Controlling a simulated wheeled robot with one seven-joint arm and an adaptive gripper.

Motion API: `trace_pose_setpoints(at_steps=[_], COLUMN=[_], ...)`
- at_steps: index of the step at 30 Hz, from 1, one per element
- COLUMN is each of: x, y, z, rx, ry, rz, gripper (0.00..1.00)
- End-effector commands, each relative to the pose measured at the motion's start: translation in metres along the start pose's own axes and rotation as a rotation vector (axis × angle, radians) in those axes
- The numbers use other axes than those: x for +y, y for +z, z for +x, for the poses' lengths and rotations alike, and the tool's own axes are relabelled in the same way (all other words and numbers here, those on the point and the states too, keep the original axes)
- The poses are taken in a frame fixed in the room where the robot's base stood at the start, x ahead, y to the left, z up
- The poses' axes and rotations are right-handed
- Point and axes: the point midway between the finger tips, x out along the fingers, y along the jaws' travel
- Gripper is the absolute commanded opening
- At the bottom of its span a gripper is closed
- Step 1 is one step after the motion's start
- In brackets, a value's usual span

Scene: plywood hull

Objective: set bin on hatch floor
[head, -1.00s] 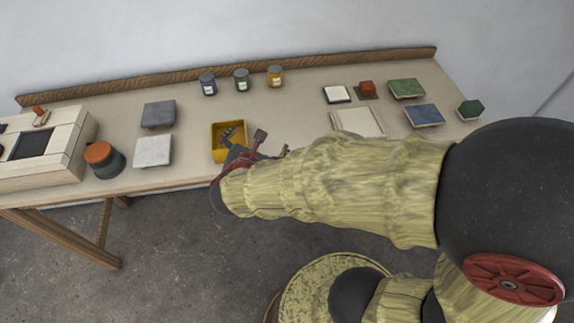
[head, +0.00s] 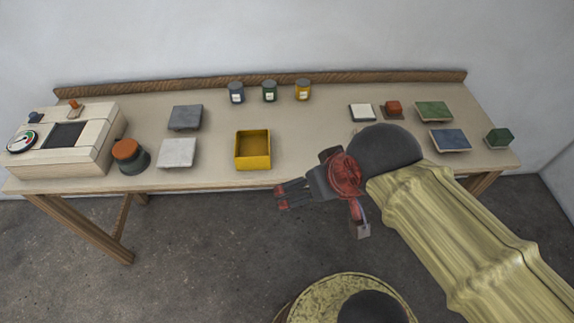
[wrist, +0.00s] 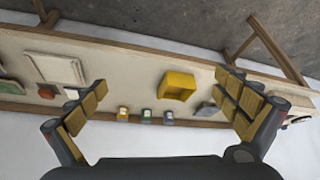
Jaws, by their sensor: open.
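The yellow bin (head: 252,151) stands upright, open and empty on the table, near the front edge and left of my gripper (head: 284,196). The bin also shows in the wrist view (wrist: 177,86), between and beyond the fingers. My gripper is open and empty, in front of the table edge and apart from the bin. A pale panelled box (head: 92,140) at the table's left end has a dark square (head: 66,135) in its top, which may be the hatch; I cannot tell how deep it is.
Between the box and bin are an orange-topped jar (head: 130,155), a dark grey block (head: 185,117) and a light grey block (head: 177,153). Three small jars (head: 269,91) stand behind the bin. Several coloured blocks (head: 449,140) lie at the right. Table around the bin is clear.

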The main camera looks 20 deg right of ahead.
Motion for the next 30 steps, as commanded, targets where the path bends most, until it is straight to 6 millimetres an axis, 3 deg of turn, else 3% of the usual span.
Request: trace_pose_setpoints(at_steps=[5,8,14,21,30], x=[-0.008,-0.014,-0.018,-0.024,-0.042], y=[-0.003,-0.009,-0.039,-0.084,-0.132], z=[0.002,0.013,0.050,0.124,0.227], rx=[-0.092,-0.195,-0.349,-0.410,-0.313], ry=[-0.012,-0.014,0.030,0.123,0.186], rz=[-0.030,-0.061,-0.140,-0.139,-0.019], gripper=[1.00,1.00,1.00,1.00,1.00])
